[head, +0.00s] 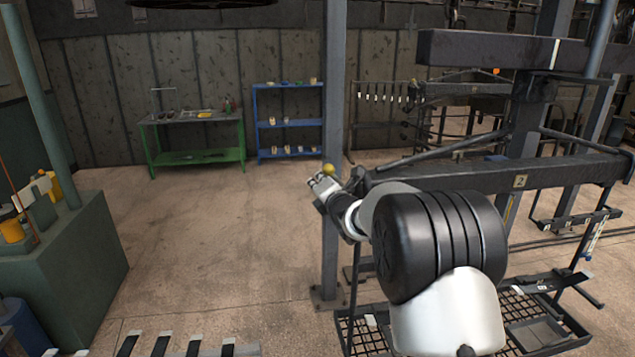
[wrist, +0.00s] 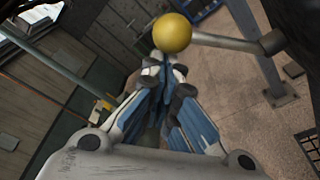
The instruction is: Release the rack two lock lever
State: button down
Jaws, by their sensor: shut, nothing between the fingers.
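The lock lever shows in the wrist view as a yellow ball knob (wrist: 172,33) on a grey rod (wrist: 225,42) that runs right to a dark pivot. In the head view the knob (head: 328,169) sits at the left end of the rack beam (head: 450,178), which bears a plate marked 2 (head: 520,181). My gripper (wrist: 165,62) is shut and empty, its fingertips just at the knob's near side in the picture. I cannot tell whether they touch. In the head view my gripper (head: 322,186) is right by the knob, and my arm hides part of the beam.
A grey upright post (head: 333,100) stands behind the knob. A mesh basket (head: 545,322) hangs low at the right. A green bench (head: 190,125) and blue shelf (head: 288,122) stand at the back wall. A green cabinet (head: 75,260) is at left. The middle floor is clear.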

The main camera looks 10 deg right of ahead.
aim_at(326, 168)
jog(key=shift+d+r+m+b, duration=0.25)
jog(key=shift+r+m+b, duration=0.15)
jog(key=shift+m, duration=0.2)
jog(key=d+r+m, duration=0.1)
jog(key=d+r+m+b, duration=0.1)
jog(key=m, duration=0.1)
jog(key=shift+d+r+t+y, duration=0.2)
jog(key=shift+r+t+y, duration=0.05)
jog(key=shift+t+y, duration=0.05)
jog(key=shift+d+r+m+t+b, duration=0.15)
jog(key=shift+d+r+m+b, duration=0.15)
jog(key=shift+d+m, duration=0.45)
jog(key=shift+d+r+m+t+b, duration=0.15)
jog(key=shift+d+r+m, duration=0.3)
jog(key=shift+d+m, duration=0.3)
jog(key=shift+d+r+m+t+b, duration=0.1)
jog(key=shift+d+r+m+b, duration=0.2)
jog(key=shift+d+m, duration=0.45)
jog(key=shift+r, duration=0.1)
